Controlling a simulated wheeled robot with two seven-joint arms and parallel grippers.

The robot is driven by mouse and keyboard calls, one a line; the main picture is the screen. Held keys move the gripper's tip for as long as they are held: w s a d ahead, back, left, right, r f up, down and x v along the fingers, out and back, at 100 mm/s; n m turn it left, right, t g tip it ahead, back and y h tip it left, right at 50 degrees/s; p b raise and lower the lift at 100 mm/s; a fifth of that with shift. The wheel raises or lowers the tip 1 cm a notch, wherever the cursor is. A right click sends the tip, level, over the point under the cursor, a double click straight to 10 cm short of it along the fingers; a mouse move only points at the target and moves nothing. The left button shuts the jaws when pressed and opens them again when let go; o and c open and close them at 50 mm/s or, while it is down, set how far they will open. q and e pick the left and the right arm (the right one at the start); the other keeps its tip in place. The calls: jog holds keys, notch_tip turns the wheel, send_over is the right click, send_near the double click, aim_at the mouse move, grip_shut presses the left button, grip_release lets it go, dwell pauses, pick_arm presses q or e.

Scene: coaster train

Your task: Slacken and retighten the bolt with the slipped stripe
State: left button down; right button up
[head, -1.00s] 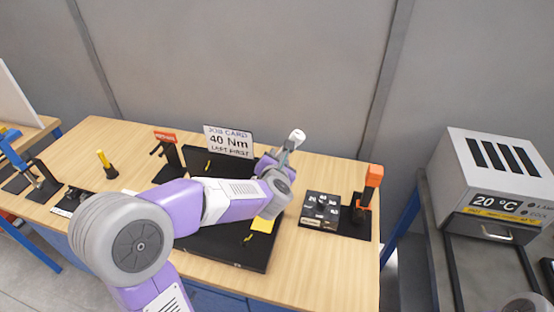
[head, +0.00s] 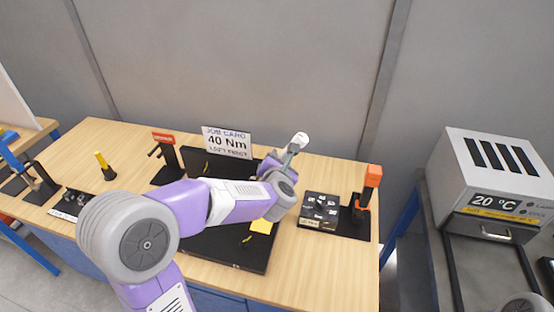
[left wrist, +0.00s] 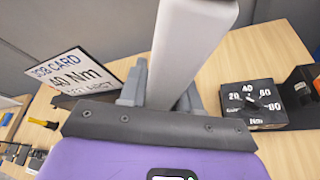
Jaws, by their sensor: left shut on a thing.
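My left gripper (head: 284,160) is shut on a light grey bar-like tool (head: 299,140), which points up and away above the back of the black plate (head: 238,250). In the left wrist view, the tool (left wrist: 190,45) rises between the grey fingers (left wrist: 160,95). The plate lies on the bench, with a yellow patch (head: 261,226) and a small yellow mark (head: 247,239) at its right. My arm covers much of the plate, so the bolts and their stripes cannot be made out. The job card (head: 227,142) reads 40 Nm, left first. My right gripper is not in view.
A dial block (left wrist: 255,103) marked in Nm stands right of the plate, beside an orange-topped tool (head: 372,176) in a black holder. A red-signed stand (head: 164,137) and a yellow-handled tool (head: 103,160) are at left. A grey oven (head: 492,175) reads 20 °C.

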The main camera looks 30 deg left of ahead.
pick_arm(q)
jog(key=shift+w+d+f+m+y+b, duration=0.15)
jog(key=shift+d+f+m+y+b, duration=0.15)
jog(key=shift+d, duration=0.2)
jog(key=shift+w+d+f+m+y+b, duration=0.2)
jog(key=shift+d+f+m+b, duration=0.1)
jog(key=shift+d, duration=0.15)
dwell(1.4)
jog(key=shift+w+d+f+m+y+b, duration=0.15)
jog(key=shift+d+f+m+y+b, duration=0.15)
jog(key=shift+d+f+m+b, duration=0.55)
dwell(1.3)
jog(key=shift+a+n, duration=0.1)
jog(key=shift+n, duration=0.15)
jog(key=shift+a+r, duration=0.25)
jog(key=shift+r, duration=0.1)
jog(key=shift+s+d+b, duration=0.2)
jog(key=shift+s+b, duration=0.05)
jog(key=shift+s, duration=0.5)
jog(key=shift+s+d+b, duration=0.15)
jog(key=shift+s+b, duration=0.1)
jog(key=shift+s, duration=0.55)
jog(key=shift+s+d+b, duration=0.2)
jog(key=shift+s+b, duration=0.05)
jog(key=shift+s, duration=0.5)
